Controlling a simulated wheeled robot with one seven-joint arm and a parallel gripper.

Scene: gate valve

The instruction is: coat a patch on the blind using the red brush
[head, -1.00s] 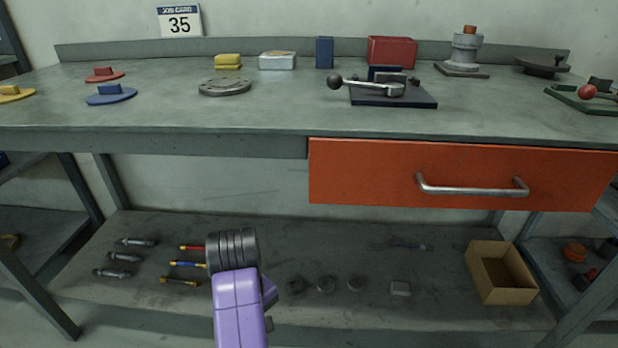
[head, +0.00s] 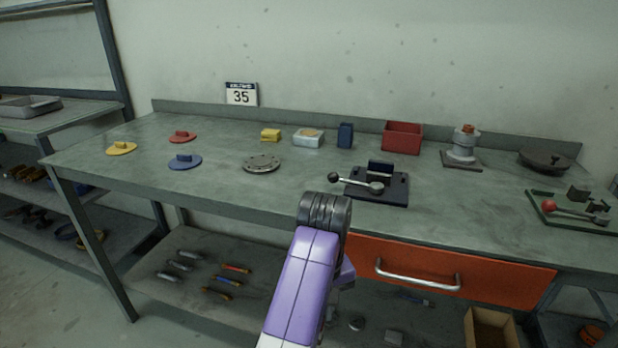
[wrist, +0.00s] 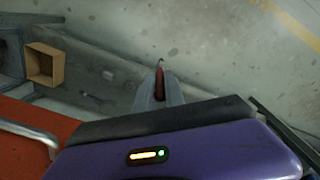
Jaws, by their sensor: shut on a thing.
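My gripper (wrist: 159,92) shows in the wrist view, its two grey fingers shut on a slim red-handled thing (wrist: 159,82), which looks like the red brush. Its thin dark tip points away from the camera; the bristles cannot be made out. The floor lies beyond it. In the head view my arm hides the gripper and what it holds. A round grey disc with holes round its rim, probably the blind (head: 262,163), lies flat on the bench top, left of my arm. I cannot tell any coating on it.
The bench (head: 225,185) also carries a dark lever fixture (head: 378,188), a white tub (head: 308,138), a yellow block (head: 270,134), a red bin (head: 402,137) and coloured discs at left. The orange drawer (head: 500,276) is shut. A cardboard box (wrist: 44,62) stands on the lower shelf.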

